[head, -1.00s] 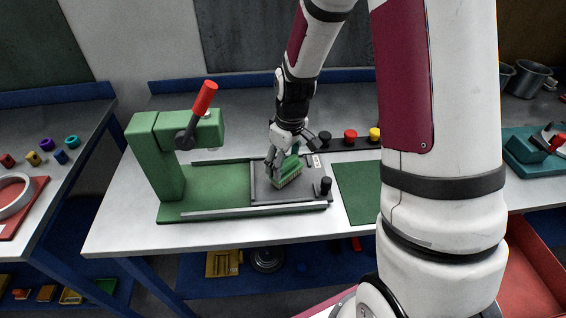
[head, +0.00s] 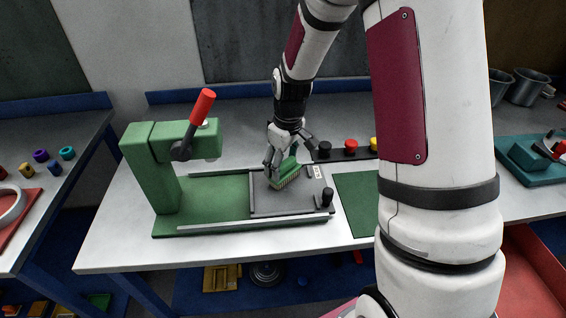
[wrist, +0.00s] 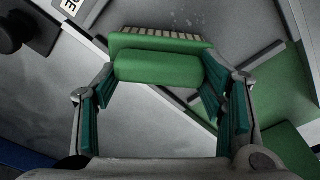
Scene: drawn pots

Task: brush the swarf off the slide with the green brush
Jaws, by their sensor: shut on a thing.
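My gripper (head: 281,162) is shut on the green brush (head: 289,178). The brush's green block fills the upper middle of the wrist view (wrist: 158,66), between my fingers, with pale bristles along its far edge. The brush is over the dark grey slide (head: 295,205), a flat plate with a black knob on the green machine base; whether the bristles touch it I cannot tell. Small pale specks of swarf (wrist: 180,18) show on the grey surface beyond the bristles in the wrist view. My gripper and the brush hide part of the slide in the head view.
The green machine column (head: 152,175) with a red-handled lever (head: 202,107) stands left of the slide. A black strip with coloured knobs (head: 350,146) lies behind. A green mat (head: 357,200) lies to the right. Pale rails (head: 250,224) edge the base.

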